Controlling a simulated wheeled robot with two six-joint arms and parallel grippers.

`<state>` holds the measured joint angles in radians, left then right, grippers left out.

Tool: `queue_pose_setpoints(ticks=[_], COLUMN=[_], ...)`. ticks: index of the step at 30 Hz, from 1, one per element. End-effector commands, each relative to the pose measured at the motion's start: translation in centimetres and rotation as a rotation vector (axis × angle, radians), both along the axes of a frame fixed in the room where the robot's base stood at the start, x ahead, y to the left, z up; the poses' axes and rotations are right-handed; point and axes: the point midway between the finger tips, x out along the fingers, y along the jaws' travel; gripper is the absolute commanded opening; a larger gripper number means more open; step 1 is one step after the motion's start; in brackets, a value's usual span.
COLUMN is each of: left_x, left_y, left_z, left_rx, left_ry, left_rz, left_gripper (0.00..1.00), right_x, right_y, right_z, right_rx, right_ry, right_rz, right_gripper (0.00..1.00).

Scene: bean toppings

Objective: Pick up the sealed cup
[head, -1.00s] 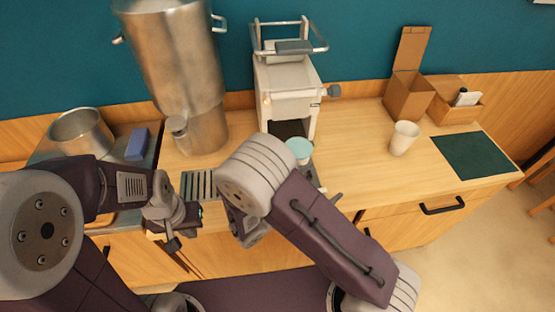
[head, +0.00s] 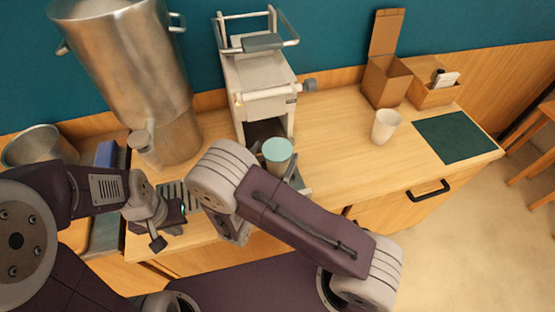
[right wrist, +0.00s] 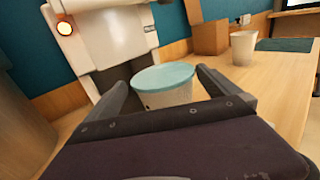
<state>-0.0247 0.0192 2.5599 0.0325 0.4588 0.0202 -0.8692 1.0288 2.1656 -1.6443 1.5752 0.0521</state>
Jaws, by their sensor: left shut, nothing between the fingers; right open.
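The sealed cup (head: 277,155), with a flat pale teal lid, stands upright on the front tray of the white sealing machine (head: 262,88). In the right wrist view the sealed cup (right wrist: 163,92) shows a whitish side under its lid. My right gripper (right wrist: 161,78) is open, with one finger on either side of the cup in the picture; whether the cup is fully between them or just beyond is unclear. My left gripper (head: 172,216) is shut and empty near the counter's front edge, left of the cup.
A tall steel dispenser (head: 130,75) stands left of the machine. A slatted drip tray (head: 172,190) lies before it. A white empty-looking cup (head: 385,127), cardboard boxes (head: 383,80) and a dark green mat (head: 455,138) are at right. The counter between machine and white cup is clear.

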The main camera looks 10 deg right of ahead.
Motion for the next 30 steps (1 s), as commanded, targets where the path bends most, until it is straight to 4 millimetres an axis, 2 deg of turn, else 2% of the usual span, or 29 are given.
queue_pose_setpoints(ticks=[9, 17, 27, 30], left_x=[0.0, 0.0, 0.0, 0.0], left_y=[0.0, 0.0, 0.0, 0.0], left_z=[1.2, 1.1, 1.1, 1.1], left_rx=[0.000, 0.000, 0.000, 0.000], left_ry=[0.000, 0.000, 0.000, 0.000], left_rz=[0.000, 0.000, 0.000, 0.000], left_gripper=[0.00, 0.00, 0.00, 0.00], right_x=[3.6, 3.9, 3.9, 3.9], right_y=[-3.2, -3.3, -3.3, -3.3], right_z=[-0.4, -0.5, -0.5, -0.5], right_rx=[0.001, 0.001, 0.001, 0.000], right_ry=[-0.001, -0.001, -0.001, -0.001], right_rz=[-0.004, 0.000, -0.001, -0.001], right_gripper=[1.00, 1.00, 0.05, 0.04])
